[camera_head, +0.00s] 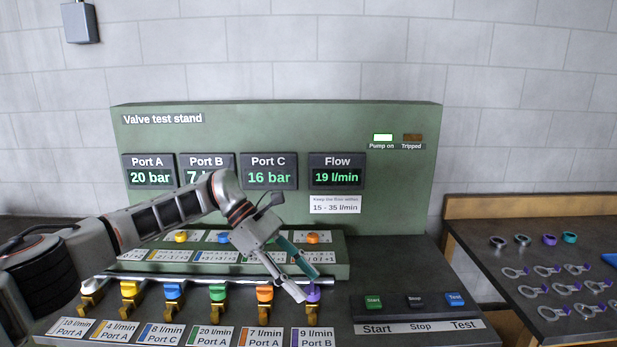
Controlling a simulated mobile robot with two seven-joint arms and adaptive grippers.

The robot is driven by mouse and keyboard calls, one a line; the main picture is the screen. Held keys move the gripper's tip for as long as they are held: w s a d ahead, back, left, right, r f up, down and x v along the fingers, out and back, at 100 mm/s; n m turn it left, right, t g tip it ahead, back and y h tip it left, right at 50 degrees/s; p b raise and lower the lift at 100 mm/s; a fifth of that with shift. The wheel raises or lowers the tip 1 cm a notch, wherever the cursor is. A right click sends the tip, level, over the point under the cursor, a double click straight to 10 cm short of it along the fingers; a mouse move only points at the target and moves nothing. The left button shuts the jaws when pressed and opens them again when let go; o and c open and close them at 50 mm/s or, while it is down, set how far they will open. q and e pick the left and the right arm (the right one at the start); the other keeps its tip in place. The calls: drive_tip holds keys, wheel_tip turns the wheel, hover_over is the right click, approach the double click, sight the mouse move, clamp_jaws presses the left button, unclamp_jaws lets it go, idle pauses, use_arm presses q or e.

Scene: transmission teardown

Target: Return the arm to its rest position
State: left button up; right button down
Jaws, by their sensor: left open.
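My left arm comes in from the left and reaches across the front of the green valve test stand (270,130). My left gripper (308,286) is open and empty, its fingers pointing down and to the right. Its fingertips are close to the purple valve knob (313,294) above the "9 l/min Port B" label; I cannot tell whether they touch. The arm hides part of the Port B display (208,160), which starts with 7. My right gripper is not in view.
A row of coloured valves, including an orange one (264,294) and a green one (217,293), lines the front. Start (373,302), Stop (415,301) and Test (455,299) buttons sit to the right. A side table (480,250) holds several rings and tagged parts.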

use_arm(q)
drive_tip(key=s+d+f+n+t+h+b, duration=0.1)
drive_tip(key=s+d+f+n+t+h, duration=0.1)
drive_tip(key=s+d+f+n+h, duration=0.35)
drive_tip(key=s+d+f+n+t+h+b, duration=0.15)
drive_tip(key=s+d+n+h, duration=0.25)
drive_tip(key=d+n+h, duration=0.4)
drive_tip(key=a+f+n+t+y+b, duration=0.1)
drive_tip(key=a+f+n+t+y, duration=0.65)
drive_tip(key=n, duration=0.75)
drive_tip(key=a+f+n+t+y, duration=0.5)
drive_tip(key=a+f+n+t, duration=0.3)
drive_tip(key=f+n, duration=0.45)
drive_tip(key=s+a+f+n+g+y+b, duration=0.1)
drive_tip(key=s+a+f+n+g+y, duration=0.4)
drive_tip(key=s+a+f+n, duration=0.7)
drive_tip(key=s+a+f+y, duration=0.2)
drive_tip(key=s+a+f, duration=0.1)
drive_tip(key=s, duration=0.3)
drive_tip(key=shift+a+f+n, duration=0.3)
drive_tip(key=shift+a, duration=0.5)
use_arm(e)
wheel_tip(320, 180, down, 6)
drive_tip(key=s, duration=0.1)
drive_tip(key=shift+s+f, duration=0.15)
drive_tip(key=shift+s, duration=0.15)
use_arm(q)
drive_tip(key=shift+w, duration=0.1)
